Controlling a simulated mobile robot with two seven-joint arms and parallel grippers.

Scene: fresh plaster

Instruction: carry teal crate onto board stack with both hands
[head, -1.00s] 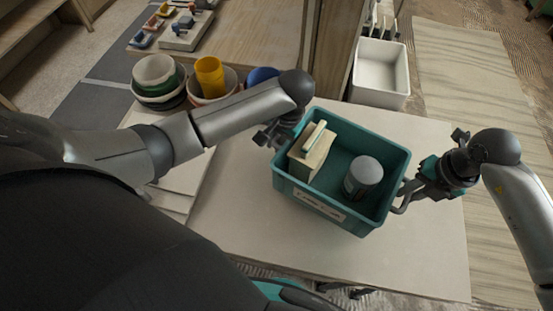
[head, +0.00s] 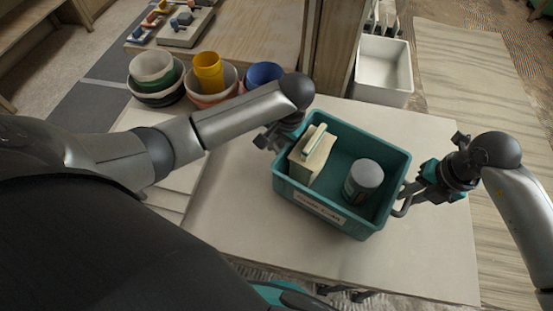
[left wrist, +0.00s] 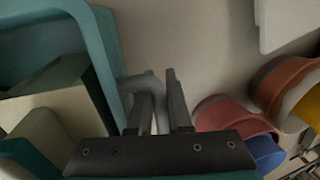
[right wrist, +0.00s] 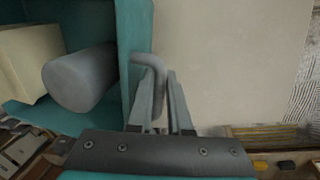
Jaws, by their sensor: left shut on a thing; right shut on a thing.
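The teal crate (head: 328,219) is in the middle of the head view, over a pale flat surface. It holds a cream box-like item with a handle (head: 313,154) and a grey-lidded can (head: 362,180). My left gripper (head: 268,139) is shut on the crate's left handle; the left wrist view shows its grey bar (left wrist: 157,88) between the fingers. My right gripper (head: 406,196) is shut on the right handle, whose bar (right wrist: 151,64) also shows in the right wrist view. Pale layered boards (head: 182,180), apparently the board stack, lie left of the crate, partly hidden by my left arm.
Several nested bowls (head: 152,68) and a yellow cup (head: 208,70) stand at upper left. A white bin (head: 383,70) stands behind the pale surface (head: 250,225). That surface is bare around the crate.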

